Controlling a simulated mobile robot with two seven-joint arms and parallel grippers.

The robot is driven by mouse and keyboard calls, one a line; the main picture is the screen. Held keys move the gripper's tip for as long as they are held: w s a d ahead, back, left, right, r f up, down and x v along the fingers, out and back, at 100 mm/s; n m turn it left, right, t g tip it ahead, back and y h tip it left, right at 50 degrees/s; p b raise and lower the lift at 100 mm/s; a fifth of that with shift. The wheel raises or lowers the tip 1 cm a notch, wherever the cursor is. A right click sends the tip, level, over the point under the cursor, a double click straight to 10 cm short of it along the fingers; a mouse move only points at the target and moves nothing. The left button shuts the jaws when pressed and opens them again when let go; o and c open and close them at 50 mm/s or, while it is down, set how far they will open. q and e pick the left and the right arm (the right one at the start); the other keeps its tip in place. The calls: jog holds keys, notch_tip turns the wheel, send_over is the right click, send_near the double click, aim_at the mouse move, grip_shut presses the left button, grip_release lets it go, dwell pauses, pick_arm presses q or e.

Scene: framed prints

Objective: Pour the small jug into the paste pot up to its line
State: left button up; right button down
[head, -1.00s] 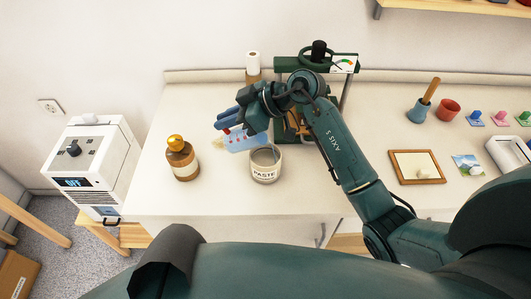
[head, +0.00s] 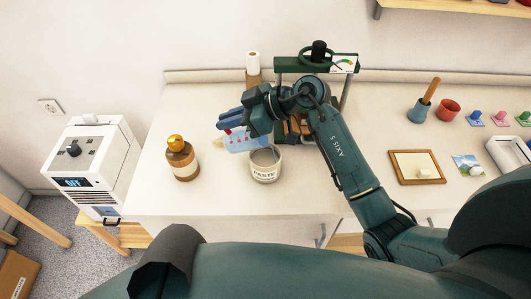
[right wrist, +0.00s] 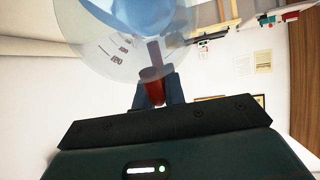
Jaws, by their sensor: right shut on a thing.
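The small jug (head: 240,143) is clear with blue liquid inside and a red handle. My right gripper (head: 231,125) is shut on that handle. It holds the jug tilted above the bench, its right end close to the paste pot's rim. The paste pot (head: 265,171), a pale cup labelled PASTE, stands upright on the bench. Its inside looks grey; I cannot make out a line or its fill level. In the right wrist view the jug (right wrist: 110,45) shows scale marks, and its red handle (right wrist: 152,90) sits between the fingers. My left gripper is out of view.
A brown bottle (head: 182,160) with an orange top stands left of the pot. A green press (head: 300,66) stands behind my right arm, beside a paper-wrapped roll (head: 253,68). A framed board (head: 416,168) lies to the right. The bench front near the pot is clear.

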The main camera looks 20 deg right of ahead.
jog(key=shift+s+d+r+t+y+b, duration=0.35)
jog(key=shift+d+r+y+b, duration=0.2)
jog(key=shift+y, duration=0.35)
dwell(1.9)
jog(key=shift+d, duration=0.15)
dwell(0.4)
